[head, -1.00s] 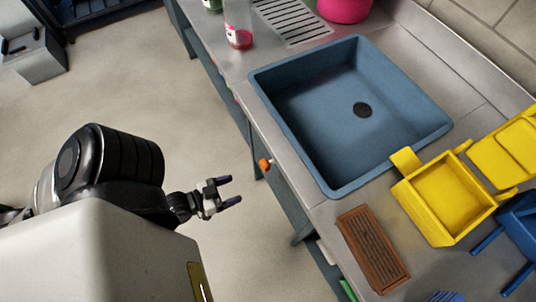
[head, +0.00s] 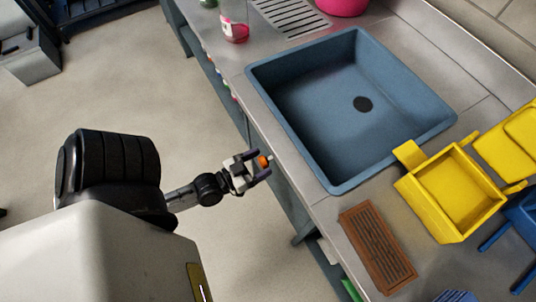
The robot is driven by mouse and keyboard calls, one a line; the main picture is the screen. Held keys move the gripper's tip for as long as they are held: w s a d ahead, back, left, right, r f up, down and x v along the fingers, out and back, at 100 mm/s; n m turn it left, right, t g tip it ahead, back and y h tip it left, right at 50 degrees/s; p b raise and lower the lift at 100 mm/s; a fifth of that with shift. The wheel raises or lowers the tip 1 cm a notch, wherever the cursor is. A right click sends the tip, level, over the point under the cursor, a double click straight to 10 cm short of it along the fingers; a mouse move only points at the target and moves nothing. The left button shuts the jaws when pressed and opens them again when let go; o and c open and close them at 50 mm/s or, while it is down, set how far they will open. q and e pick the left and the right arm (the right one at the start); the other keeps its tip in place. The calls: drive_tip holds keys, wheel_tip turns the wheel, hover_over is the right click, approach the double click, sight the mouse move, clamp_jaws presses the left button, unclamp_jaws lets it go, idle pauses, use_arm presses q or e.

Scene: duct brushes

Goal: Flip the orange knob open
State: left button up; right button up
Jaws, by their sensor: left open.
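The small orange knob (head: 263,161) is on the front edge of the counter, beside the blue sink. My left gripper (head: 262,167) is open, and its two dark fingers are on either side of the knob in the head view. I cannot tell whether the fingers touch it. The gripper partly hides the knob and its stem. My right gripper is not in view.
The blue sink (head: 330,172) is set in the grey counter. A brown slatted rack (head: 377,248), a yellow bin (head: 447,190) and a blue item (head: 524,215) stand to the right. A bottle with pink liquid (head: 234,28) stands at the back.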

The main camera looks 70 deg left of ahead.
sight(268, 158)
use_arm(q)
drive_tip(key=shift+w+a, duration=0.15)
drive_tip(key=shift+w, duration=1.4)
